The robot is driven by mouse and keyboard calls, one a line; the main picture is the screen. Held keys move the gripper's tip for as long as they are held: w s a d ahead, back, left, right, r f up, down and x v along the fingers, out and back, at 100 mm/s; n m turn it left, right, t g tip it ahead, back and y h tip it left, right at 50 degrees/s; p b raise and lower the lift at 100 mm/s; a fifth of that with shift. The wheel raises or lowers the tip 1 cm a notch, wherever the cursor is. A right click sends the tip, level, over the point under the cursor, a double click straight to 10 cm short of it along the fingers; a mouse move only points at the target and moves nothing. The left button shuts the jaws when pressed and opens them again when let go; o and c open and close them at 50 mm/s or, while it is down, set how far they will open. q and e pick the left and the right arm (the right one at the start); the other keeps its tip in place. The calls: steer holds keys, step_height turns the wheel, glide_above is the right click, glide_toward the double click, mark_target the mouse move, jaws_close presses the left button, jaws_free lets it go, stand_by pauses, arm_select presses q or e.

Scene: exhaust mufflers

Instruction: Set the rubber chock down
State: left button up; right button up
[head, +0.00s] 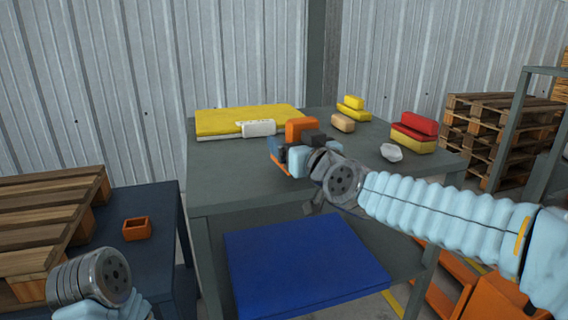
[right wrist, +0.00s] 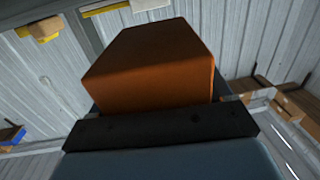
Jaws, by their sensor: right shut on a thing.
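The rubber chock appears to be the orange block (head: 301,128) over the back middle of the grey table (head: 235,179). My right gripper (head: 290,147) is shut on it. In the right wrist view the orange block (right wrist: 155,65) stands out beyond the dark jaw (right wrist: 160,125), which hides its near end. I cannot tell whether the block touches the tabletop. Of my left arm only a round wrist joint shows at the lower left of the head view; its gripper is out of view.
A yellow slab (head: 245,119) and a white box (head: 258,128) lie behind the gripper. A tan block (head: 343,122), red block (head: 419,123) and pale lump (head: 391,152) stand to the right. The table's front left is clear. A blue panel (head: 300,265) lies lower in front.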

steer(key=shift+w+a+f, duration=0.2)
steer(key=shift+w+f, duration=0.05)
steer(key=shift+w, duration=0.2)
steer(key=shift+w+a+f, duration=0.2)
steer(key=shift+w, duration=0.25)
steer(key=w+f, duration=0.1)
steer(key=w+a+f+b, duration=0.1)
steer(key=w, duration=0.1)
steer(key=shift+a, duration=0.15)
steer(key=shift+r, duration=0.1)
steer(key=shift+f, duration=0.35)
steer(key=o, duration=1.2)
